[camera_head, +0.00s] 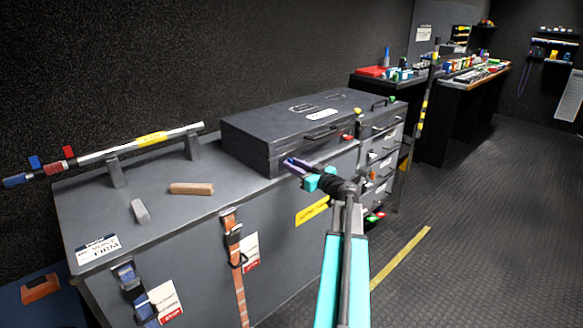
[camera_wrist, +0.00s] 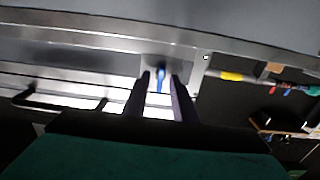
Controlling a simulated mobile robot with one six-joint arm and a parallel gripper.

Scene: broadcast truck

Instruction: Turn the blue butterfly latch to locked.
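The blue butterfly latch (camera_wrist: 160,80) shows in the wrist view as a small upright blue tab on a metal plate. It sits between my gripper's (camera_wrist: 160,75) two dark fingertips, with a narrow gap on each side, so the gripper looks open around it. I cannot tell how deep the tab is between the fingers. In the head view my gripper (camera_head: 297,164) is at the front of the dark grey case (camera_head: 255,125), near its left end. The latch cannot be made out there, behind my fingers.
The case lies on a grey cabinet (camera_head: 85,205). A wooden block (camera_head: 191,189), a small grey block (camera_head: 140,211) and a raised bar (camera_head: 155,139) with coloured clamps are to the left. Straps hang on the cabinet front. Open floor (camera_head: 470,225) lies to the right.

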